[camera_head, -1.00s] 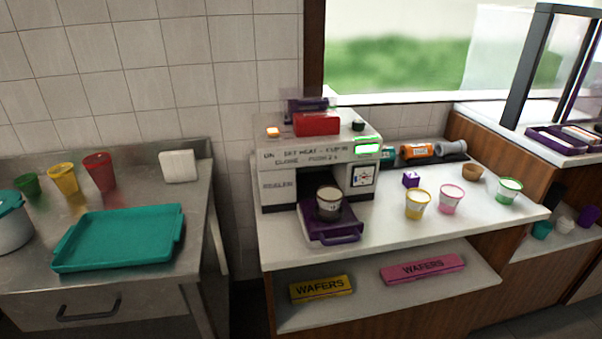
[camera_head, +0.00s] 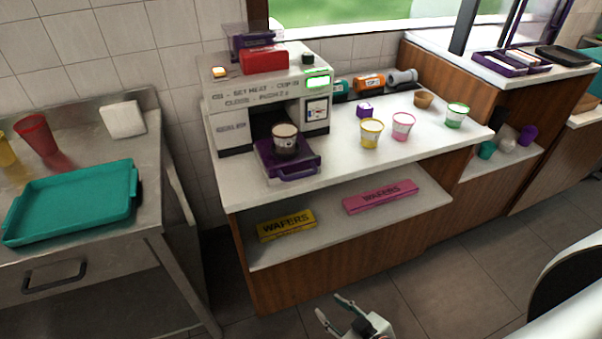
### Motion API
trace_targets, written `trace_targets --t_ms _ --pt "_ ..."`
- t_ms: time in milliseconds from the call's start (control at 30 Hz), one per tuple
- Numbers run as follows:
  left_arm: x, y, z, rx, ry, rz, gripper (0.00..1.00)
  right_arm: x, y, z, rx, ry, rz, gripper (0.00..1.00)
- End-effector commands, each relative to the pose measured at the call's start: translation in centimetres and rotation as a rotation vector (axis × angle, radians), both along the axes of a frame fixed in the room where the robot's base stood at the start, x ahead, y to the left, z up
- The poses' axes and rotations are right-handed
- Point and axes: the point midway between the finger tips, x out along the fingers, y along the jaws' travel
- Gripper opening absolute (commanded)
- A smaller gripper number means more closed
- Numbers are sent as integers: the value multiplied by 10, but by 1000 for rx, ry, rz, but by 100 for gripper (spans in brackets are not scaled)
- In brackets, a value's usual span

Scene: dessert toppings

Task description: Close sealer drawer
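The sealer (camera_head: 230,108) is a white machine with a red block on top and a lit green display, standing on the white counter. Its purple drawer (camera_head: 300,170) is pulled out at the front, with a handle on its front edge. A dark cup (camera_head: 285,146) with a pale band and light contents sits upright in the drawer. My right gripper (camera_head: 340,311) is low at the bottom of the head view, over the floor in front of the counter. Its fingers are apart and empty, well away from the drawer. My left gripper is not in view.
Yellow (camera_head: 370,133), pink (camera_head: 402,125) and green-rimmed (camera_head: 455,115) cups stand right of the sealer. Wafer boxes (camera_head: 286,225) lie on the shelf below. A steel table with a teal tray (camera_head: 75,203) is at left. The floor in front (camera_head: 420,270) is clear.

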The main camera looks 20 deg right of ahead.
Motion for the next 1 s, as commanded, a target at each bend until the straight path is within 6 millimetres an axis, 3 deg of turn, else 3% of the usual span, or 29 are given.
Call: trace_targets --t_ms 33,100,233,367,500,600,700,833,867,1000 --pt "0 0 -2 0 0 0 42 5 6 7 73 -13 -23 18" --pt "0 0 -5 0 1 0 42 14 18 23 247 -29 -77 0" --pt "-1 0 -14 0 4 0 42 34 43 74 762 -43 -219 0" --pt "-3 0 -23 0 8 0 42 50 53 130 1357 4 -349 0" --pt "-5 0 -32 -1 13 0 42 60 45 180 1994 127 -461 0" --pt "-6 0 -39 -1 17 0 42 65 31 202 2410 247 -524 0" --pt "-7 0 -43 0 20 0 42 68 16 214 2749 365 -570 0" --pt "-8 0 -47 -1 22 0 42 70 3 219 3032 478 -604 0" --pt "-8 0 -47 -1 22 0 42 70 1 219 -3016 -487 597 0" --pt "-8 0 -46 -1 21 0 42 74 -3 221 -2926 -493 570 0"
